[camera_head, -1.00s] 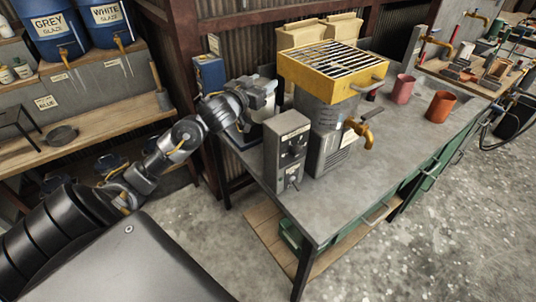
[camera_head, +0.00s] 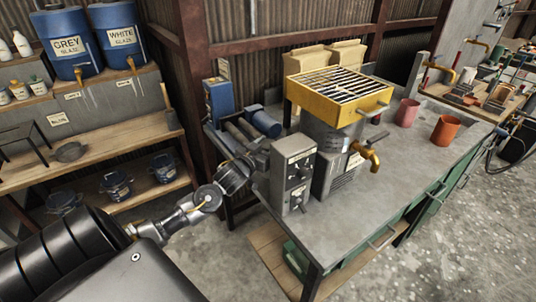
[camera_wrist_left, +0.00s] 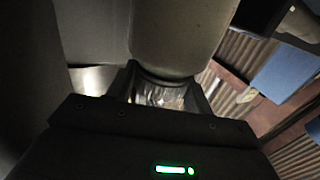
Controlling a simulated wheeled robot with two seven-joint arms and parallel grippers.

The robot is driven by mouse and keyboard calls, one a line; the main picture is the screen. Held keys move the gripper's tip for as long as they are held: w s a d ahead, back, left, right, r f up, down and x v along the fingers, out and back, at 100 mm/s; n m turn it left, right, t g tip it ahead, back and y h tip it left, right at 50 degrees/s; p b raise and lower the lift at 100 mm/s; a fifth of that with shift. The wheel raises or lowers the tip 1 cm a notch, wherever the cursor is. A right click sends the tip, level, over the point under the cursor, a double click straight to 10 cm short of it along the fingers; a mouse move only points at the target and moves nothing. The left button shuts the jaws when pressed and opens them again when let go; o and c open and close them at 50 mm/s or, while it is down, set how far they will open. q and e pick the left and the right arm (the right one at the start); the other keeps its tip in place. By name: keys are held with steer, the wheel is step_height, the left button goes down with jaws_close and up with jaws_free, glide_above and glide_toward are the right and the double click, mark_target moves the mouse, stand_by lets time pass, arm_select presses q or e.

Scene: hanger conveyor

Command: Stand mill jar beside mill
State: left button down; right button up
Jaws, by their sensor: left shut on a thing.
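My left gripper (camera_head: 258,152) is low at the left end of the grey workbench, partly hidden behind a grey control box. In the left wrist view, it is shut on a pale, rounded jar (camera_wrist_left: 180,35), which fills the space between the fingers. I take this to be the mill jar; in the head view it is mostly hidden, and I cannot tell whether it touches the bench. The mill, with its grey rollers (camera_head: 238,134) and a blue cylinder (camera_head: 262,121), lies just beyond the gripper. My right gripper is not in view.
The grey control box (camera_head: 293,175) and a machine with a yellow grated top (camera_head: 340,92) stand close to the right of the gripper. A blue box (camera_head: 218,99) stands behind the mill. The bench front (camera_head: 350,225) is clear.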

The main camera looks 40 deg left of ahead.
arm_select(q)
steer(key=shift+f, duration=1.75)
steer(key=c, duration=0.6)
jaws_free()
steer(key=shift+f, duration=0.15)
steer(key=s+d+b, duration=0.1)
steer(key=s, duration=1.1)
steer(key=shift+d+b, duration=0.15)
steer(key=shift+b, duration=0.25)
